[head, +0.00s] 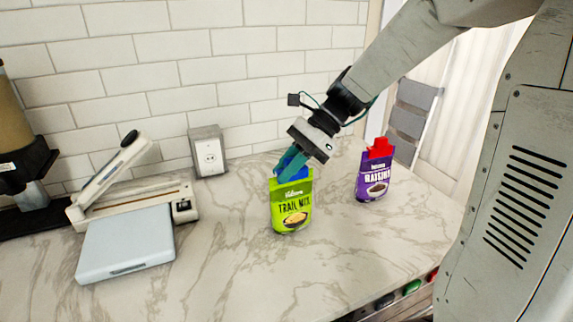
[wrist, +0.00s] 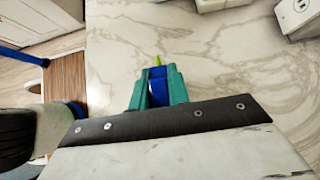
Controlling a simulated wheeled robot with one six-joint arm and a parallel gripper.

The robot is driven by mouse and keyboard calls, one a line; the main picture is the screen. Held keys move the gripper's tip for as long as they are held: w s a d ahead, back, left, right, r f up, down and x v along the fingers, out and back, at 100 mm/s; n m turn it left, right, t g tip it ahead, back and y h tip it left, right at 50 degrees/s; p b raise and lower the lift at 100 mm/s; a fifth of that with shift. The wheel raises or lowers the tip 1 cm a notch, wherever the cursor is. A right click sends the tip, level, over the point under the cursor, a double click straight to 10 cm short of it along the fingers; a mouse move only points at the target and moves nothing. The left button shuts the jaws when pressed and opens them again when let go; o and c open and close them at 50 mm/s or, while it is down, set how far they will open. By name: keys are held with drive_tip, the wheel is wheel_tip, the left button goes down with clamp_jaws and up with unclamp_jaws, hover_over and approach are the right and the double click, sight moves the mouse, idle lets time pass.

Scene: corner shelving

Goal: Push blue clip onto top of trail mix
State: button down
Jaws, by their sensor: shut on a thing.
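The green trail mix bag (head: 290,206) stands upright on the marble counter in the head view. The blue clip (head: 293,168) is at the bag's top edge, between the teal fingers of my gripper (head: 290,163). In the wrist view my gripper (wrist: 158,88) is shut on the blue clip (wrist: 158,90). A thin green bit of the bag (wrist: 158,60) shows just past the clip. The fingers hide part of the clip, and I cannot tell how far it sits over the bag.
A purple raisins bag (head: 374,174) with a red clip (head: 380,148) stands to the right. A white sealer-like device (head: 130,240) and an outlet box (head: 208,152) are to the left. The counter in front (head: 240,280) is clear. Coloured items lie by the front right edge.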

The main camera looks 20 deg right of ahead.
drive_tip(key=shift+f, duration=0.25)
drive_tip(key=c, duration=1.3)
unclamp_jaws()
drive_tip(key=shift+o, duration=0.2)
drive_tip(key=v, duration=0.7)
drive_tip(key=shift+d+r, duration=0.3)
